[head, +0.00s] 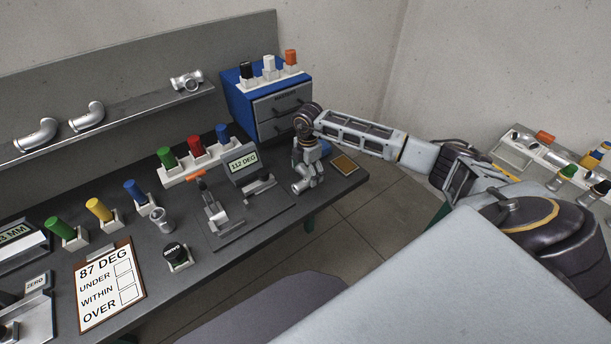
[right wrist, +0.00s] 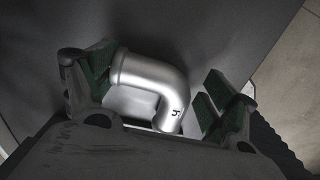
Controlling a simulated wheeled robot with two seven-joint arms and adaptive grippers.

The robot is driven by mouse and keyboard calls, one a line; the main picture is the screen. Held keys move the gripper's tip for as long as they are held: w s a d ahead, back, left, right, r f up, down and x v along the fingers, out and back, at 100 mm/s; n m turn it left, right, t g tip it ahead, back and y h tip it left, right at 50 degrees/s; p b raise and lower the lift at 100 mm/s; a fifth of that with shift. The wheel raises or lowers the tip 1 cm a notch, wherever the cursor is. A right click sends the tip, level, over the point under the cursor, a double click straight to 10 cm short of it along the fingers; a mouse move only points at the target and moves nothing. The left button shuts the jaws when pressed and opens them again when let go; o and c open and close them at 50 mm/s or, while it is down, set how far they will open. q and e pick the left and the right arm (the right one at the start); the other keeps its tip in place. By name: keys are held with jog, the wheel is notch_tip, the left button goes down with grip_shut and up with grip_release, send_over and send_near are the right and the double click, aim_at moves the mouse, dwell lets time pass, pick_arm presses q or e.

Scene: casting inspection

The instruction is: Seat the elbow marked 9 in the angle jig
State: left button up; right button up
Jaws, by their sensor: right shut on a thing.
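My right gripper (head: 309,172) is at the right end of the bench, right of the angle jig. It is shut on a silver pipe elbow (head: 302,186), which also shows between the green-padded fingers in the right wrist view (right wrist: 155,83). The elbow bears a small dark mark, turned sideways; I cannot read its digit surely. The angle jig (head: 228,228) is a grey fixture with an orange-handled clamp and a display reading 112 DEG (head: 243,162). No elbow shows seated in it. My left gripper is not in view.
Another silver elbow (head: 160,220) stands on the bench (head: 215,285) left of the jig. Red, green and blue stamps stand in a white rack (head: 200,165) behind it. A blue drawer cabinet (head: 240,105) stands behind my gripper. A clipboard (head: 105,290) and a black-topped gauge (head: 178,256) lie in front.

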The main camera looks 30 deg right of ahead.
aim_at(307, 170)
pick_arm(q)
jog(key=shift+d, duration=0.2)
pick_arm(e)
jog(key=shift+r, duration=0.1)
jog(key=shift+r, duration=0.55)
notch_tip(307, 170, up, 4)
jog(key=shift+r, duration=0.15)
notch_tip(307, 170, up, 3)
jog(key=shift+r+b, duration=0.1)
jog(key=shift+b, duration=0.2)
jog(key=shift+r, duration=0.55)
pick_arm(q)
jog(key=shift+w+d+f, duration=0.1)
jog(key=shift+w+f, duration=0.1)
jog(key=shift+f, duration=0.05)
pick_arm(e)
jog(key=shift+r, duration=0.1)
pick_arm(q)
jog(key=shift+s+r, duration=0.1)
